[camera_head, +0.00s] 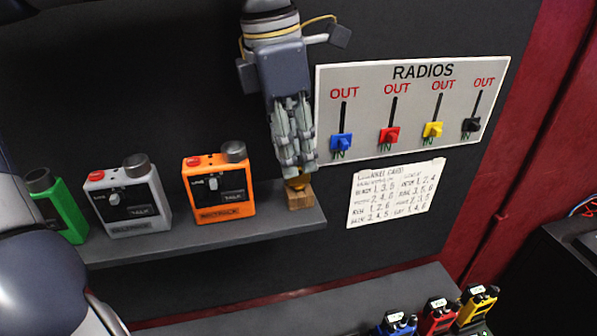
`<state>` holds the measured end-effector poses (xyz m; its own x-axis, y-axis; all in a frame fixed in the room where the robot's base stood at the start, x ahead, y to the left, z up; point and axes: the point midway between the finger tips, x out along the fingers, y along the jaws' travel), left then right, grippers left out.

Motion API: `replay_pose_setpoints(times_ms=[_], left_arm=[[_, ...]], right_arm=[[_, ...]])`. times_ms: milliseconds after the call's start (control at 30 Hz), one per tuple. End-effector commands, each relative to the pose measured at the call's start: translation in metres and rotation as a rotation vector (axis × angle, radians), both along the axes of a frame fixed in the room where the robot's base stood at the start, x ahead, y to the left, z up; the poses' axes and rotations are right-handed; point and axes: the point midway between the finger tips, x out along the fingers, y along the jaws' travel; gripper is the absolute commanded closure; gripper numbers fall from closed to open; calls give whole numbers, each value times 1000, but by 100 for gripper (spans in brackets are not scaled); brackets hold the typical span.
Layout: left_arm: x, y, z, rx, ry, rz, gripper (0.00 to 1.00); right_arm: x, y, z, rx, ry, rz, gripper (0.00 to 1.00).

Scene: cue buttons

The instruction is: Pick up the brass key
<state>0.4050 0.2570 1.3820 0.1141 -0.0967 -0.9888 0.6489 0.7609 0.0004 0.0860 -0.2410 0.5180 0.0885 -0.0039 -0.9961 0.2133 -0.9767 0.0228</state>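A small brass-coloured piece (298,183), which looks like the brass key, is on top of a small wooden block (300,199) at the right end of the grey shelf. Its shape is mostly hidden by the fingertips. My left gripper (299,170) points down from above with its fingertips right at the brass piece. The fingers look close together, but I cannot tell whether they grip it. My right gripper is not in view.
Orange (219,187), grey (127,200) and green (58,208) boxes stand on the shelf (240,233) left of the block. A RADIOS panel (400,155) with coloured sliders and a paper note (395,192) are on the wall. Small radios (437,316) stand on a lower ledge.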

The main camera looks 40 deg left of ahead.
Motion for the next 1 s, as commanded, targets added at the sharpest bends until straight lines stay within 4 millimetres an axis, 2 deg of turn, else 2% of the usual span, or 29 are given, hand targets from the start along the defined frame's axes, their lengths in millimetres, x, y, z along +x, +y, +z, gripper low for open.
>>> replay_pose_setpoints(times_ms=[33,100,300,500,533,600,667,1000], left_arm=[[0,-1,-4,-1,7,-3,70],[1,-3,-14,-2,8,-3,70],[5,-5,-35,-2,1,1,70],[5,-5,-37,-1,-1,1,70],[5,-5,-37,-1,-1,1,72],[5,-5,-37,-1,-1,1,88],[5,-5,-37,-1,-1,1,100],[5,-5,-37,-1,-1,1,100]], right_arm=[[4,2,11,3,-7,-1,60],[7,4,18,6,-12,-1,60],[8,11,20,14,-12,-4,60],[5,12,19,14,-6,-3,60],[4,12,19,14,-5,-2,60],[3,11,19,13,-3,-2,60],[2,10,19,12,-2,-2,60],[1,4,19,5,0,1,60]])
